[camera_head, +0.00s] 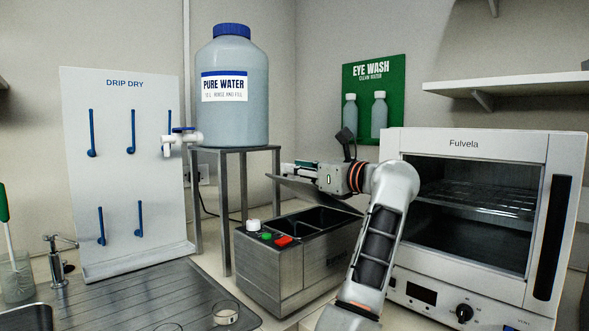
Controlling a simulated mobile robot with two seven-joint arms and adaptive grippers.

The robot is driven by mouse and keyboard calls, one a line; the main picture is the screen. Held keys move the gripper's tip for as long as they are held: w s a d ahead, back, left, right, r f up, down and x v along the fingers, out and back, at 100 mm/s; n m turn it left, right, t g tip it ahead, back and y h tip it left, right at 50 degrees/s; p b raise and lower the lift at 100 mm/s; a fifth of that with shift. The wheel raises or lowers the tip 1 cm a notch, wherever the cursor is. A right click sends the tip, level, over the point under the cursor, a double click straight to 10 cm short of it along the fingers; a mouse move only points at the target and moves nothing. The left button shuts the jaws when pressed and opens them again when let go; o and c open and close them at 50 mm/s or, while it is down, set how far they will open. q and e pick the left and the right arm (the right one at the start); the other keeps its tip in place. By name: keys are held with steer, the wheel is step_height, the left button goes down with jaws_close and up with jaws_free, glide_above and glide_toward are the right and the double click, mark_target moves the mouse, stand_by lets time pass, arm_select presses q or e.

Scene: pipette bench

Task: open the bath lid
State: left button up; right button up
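The metal bath (270,273) stands on the bench in the middle, with a white knob and green and red buttons on its top left. Its lid (318,193) is raised and tilted above the back of the tank, and the dark basin (322,220) shows below it.
A pure water jug (232,118) sits on a metal stand (225,200) behind the bath. A drip dry board (130,200) and a ribbed draining surface (150,299) are at the left.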

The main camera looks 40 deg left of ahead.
arm_select(q)
steer(key=shift+d, duration=0.1)
steer(key=shift+c, duration=0.3)
jaws_close()
steer(key=shift+w+r+m+p, duration=0.2)
steer(key=shift+r+p, duration=0.1)
steer(key=shift+r, duration=0.2)
steer(key=shift+w+r+m+p, duration=0.2)
steer(key=shift+r+p, duration=0.05)
steer(key=shift+r, duration=0.2)
steer(key=shift+w+r, duration=0.15)
steer(key=shift+w, duration=0.1)
steer(key=shift+w+m, duration=0.25)
steer(key=shift+m, duration=0.05)
steer(key=shift+o, duration=0.3)
jaws_free()
steer(key=shift+f, duration=0.2)
steer(key=shift+r, duration=0.15)
step_height(320, 180, up, 10)
